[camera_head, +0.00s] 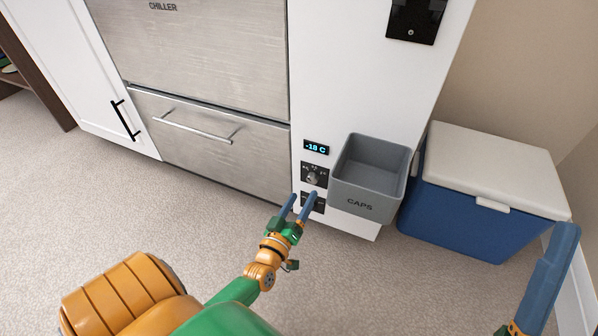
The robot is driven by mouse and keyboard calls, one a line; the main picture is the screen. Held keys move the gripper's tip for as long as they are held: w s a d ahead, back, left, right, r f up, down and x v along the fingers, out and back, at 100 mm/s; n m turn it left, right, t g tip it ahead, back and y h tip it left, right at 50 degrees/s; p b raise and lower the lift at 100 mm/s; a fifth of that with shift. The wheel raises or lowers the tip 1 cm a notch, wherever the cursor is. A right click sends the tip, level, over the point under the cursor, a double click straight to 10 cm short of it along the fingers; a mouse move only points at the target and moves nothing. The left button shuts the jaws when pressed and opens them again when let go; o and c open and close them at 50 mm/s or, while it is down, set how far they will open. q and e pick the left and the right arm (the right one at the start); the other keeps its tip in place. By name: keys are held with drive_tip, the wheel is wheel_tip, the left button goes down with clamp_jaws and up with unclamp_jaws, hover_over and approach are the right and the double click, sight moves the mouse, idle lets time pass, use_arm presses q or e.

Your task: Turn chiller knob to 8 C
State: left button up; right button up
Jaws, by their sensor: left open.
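The chiller (190,45) is a brushed-metal front marked CHILLER, set in white cabinetry. The knob (312,178) is a small grey dial on a black plate with tiny markings, on the white panel right of the metal drawer. The display (316,147) above it reads -18 C. My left gripper (303,195) is open, its two blue fingers pointing up toward the knob from just below in the picture. I cannot tell whether they touch the panel. My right gripper (560,250) shows only partly at the right edge, as a blue finger; its opening is not clear.
A grey bin marked CAPS (360,204) sticks out just right of the knob. A blue cooler (455,220) with a white lid stands farther right. A second black plate (318,203) below the knob is partly hidden by my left fingers. The carpet in front is clear.

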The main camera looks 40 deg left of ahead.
use_arm(q)
drive_tip(key=shift+v, duration=0.9)
use_arm(e)
drive_tip(key=w+f+g+h, duration=0.1)
drive_tip(key=w+f+g, duration=0.1)
drive_tip(key=w+f, duration=0.1)
drive_tip(key=shift+w+a+m+h, duration=0.1)
drive_tip(key=shift+m+h, duration=0.2)
drive_tip(key=shift+h, duration=0.1)
